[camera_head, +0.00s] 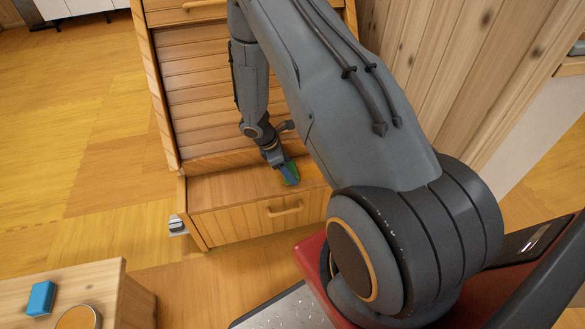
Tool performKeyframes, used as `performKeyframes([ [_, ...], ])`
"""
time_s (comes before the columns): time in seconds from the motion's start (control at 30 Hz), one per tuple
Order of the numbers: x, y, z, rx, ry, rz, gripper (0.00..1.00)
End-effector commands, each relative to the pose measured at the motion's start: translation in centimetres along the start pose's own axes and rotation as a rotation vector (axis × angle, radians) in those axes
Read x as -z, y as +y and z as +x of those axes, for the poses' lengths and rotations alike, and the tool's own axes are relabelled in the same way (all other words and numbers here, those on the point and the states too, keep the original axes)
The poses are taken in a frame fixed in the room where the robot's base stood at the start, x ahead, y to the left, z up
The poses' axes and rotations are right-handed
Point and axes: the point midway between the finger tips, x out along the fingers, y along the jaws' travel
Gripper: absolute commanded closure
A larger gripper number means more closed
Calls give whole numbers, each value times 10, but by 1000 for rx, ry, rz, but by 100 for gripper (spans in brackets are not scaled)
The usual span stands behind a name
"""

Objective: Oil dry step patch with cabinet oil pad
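A wooden cabinet (200,90) with a slatted front has a low step (225,190) at its base. The step has a plain wooden top and a front with a handle. My gripper (285,172) points down at the right part of the step's top. It appears shut on a small green and blue pad (292,174), which is at or very near the step's surface. I cannot tell if it touches. My gripper and the pad cover that spot, and no separate dry patch can be made out.
A wooden table (105,285) at the lower left bears a blue block (41,298) and a round tin (78,318). A small grey fitting (177,225) sticks out at the step's left side. A wood-panelled wall (460,80) stands right. Floor at left is clear.

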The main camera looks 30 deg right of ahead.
Motion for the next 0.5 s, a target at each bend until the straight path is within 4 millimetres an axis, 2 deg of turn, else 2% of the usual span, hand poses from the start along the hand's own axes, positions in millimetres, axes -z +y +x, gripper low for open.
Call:
performKeyframes([
  [0.3, 24, -1, -10, -1, 0, -1, 52],
  [0.5, 32, -1, -14, 0, 0, 0, 52],
])
